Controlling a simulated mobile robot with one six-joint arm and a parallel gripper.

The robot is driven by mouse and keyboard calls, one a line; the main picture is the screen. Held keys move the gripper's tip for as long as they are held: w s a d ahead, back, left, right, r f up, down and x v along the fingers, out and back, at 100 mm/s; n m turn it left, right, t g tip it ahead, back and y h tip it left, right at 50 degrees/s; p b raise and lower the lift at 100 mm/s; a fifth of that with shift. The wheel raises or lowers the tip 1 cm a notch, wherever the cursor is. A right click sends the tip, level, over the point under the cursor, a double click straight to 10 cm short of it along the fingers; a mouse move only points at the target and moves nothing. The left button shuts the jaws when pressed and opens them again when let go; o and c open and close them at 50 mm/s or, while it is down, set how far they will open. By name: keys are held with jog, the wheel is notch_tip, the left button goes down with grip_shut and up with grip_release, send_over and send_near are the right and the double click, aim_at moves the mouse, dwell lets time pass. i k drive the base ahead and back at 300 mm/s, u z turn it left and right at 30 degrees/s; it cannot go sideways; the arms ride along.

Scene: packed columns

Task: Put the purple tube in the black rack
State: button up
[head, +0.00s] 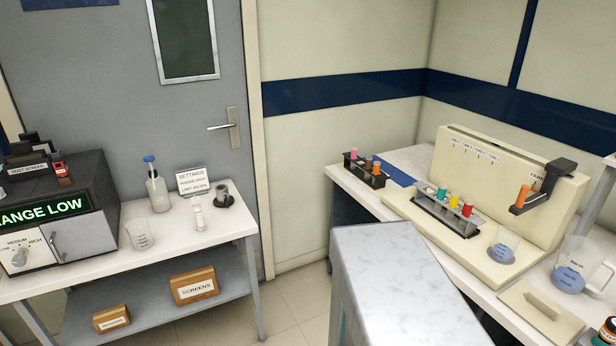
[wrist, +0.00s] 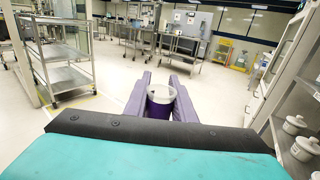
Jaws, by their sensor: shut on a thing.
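In the wrist view my gripper (wrist: 160,91) is shut on the purple tube (wrist: 158,112). In the head view the black rack (head: 373,183) stands at the back left of the right-hand bench. It holds a pink-topped tube (head: 354,154), a dark red-brown one (head: 368,163) and an orange one (head: 377,167). My gripper and the purple tube do not show in the head view. The wrist view faces out across the room and does not show the rack.
A grey metal rack (head: 432,216) with several coloured tubes stands right of the black rack, before a cream stand (head: 500,180). An orange tube (head: 523,196) sits in a black holder on that stand. Beakers and a jug are farther right.

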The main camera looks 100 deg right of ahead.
aim_at(359, 173)
jog(key=u, duration=0.05)
jog(key=k, duration=1.35)
jog(key=z, duration=2.05)
jog(key=i, duration=0.5)
jog(key=u, duration=0.3)
